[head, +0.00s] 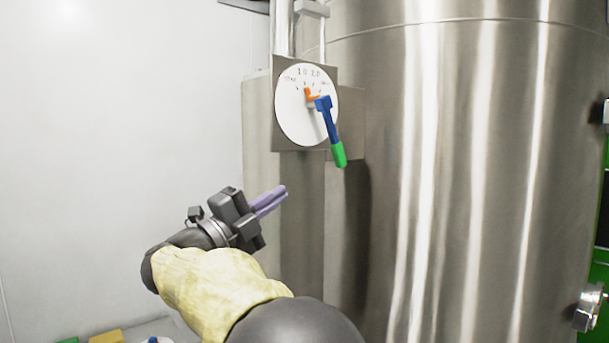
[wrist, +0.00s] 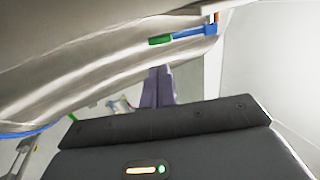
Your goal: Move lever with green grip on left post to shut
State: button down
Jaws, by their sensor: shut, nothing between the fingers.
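The lever is a blue arm (head: 327,118) with a green grip (head: 339,154), mounted in front of a round white dial on a post. In the head view it hangs downward, tilted a little right. An orange pointer (head: 309,95) sits at the dial's middle. My gripper (head: 284,196) is shut and empty, below and left of the green grip, apart from it. In the wrist view the green grip (wrist: 160,40) and blue arm (wrist: 195,33) lie beyond my purple fingertips (wrist: 158,72), with a visible gap.
The white dial plate (head: 292,125) has numbers and marks along its top; the end labels are too small to read. A large shiny steel vessel (head: 460,180) fills the right side. A plain pale wall (head: 120,120) is at left. Free space lies left of the post.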

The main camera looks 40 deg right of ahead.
aim_at(334, 157)
jog(key=p+x, duration=0.7)
jog(key=x, duration=0.5)
jog(key=shift+d+r+p, duration=0.2)
jog(key=shift+r+p, duration=0.1)
jog(key=shift+p, duration=0.05)
jog(key=shift+w+d+r+p, duration=0.1)
jog(key=shift+d+p, duration=0.2)
jog(key=shift+d, duration=0.3)
